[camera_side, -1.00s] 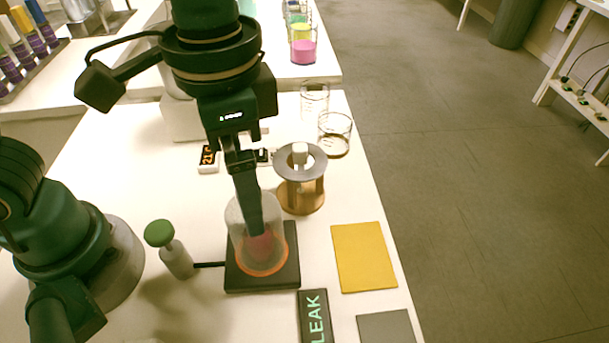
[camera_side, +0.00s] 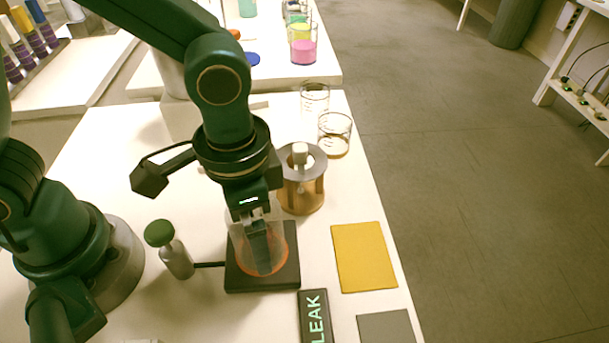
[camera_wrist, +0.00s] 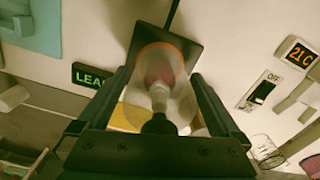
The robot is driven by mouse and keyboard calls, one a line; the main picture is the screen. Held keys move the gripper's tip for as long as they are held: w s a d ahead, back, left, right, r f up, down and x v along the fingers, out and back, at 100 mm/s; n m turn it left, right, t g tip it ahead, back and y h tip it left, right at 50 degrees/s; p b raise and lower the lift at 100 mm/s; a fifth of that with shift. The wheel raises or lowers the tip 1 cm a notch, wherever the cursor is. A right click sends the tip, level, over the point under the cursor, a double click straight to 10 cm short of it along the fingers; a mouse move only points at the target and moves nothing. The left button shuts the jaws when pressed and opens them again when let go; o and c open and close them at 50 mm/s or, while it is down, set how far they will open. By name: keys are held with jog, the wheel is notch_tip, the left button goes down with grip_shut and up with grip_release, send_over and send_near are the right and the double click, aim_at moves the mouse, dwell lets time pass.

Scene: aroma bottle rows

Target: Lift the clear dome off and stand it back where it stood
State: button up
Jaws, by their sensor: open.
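The clear dome (camera_side: 239,243) stands on a dark square plate (camera_side: 289,274), over an orange ring. A reddish thing shows through it in the wrist view. There the dome (camera_wrist: 181,75) has a pale stem and a dark knob (camera_wrist: 158,125) pointing toward the camera. My gripper (camera_side: 264,250) is open and low over the dome in the side view, hiding much of its top. In the wrist view the fingers of my gripper (camera_wrist: 160,82) lie on either side of the dome. I cannot tell whether they touch it.
A green-capped bottle (camera_side: 169,248) stands left of the plate, with a thin dark rod between them. A copper-coloured coil stand (camera_side: 302,190) is close behind. A yellow pad (camera_side: 364,257), a LEAK sign (camera_side: 316,318) and a grey pad (camera_side: 386,327) lie to the right and front.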

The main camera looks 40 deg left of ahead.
jog(key=c, duration=1.4)
jog(key=shift+r, duration=5.05)
jog(key=shift+r, duration=0.1)
jog(key=shift+r, duration=0.45)
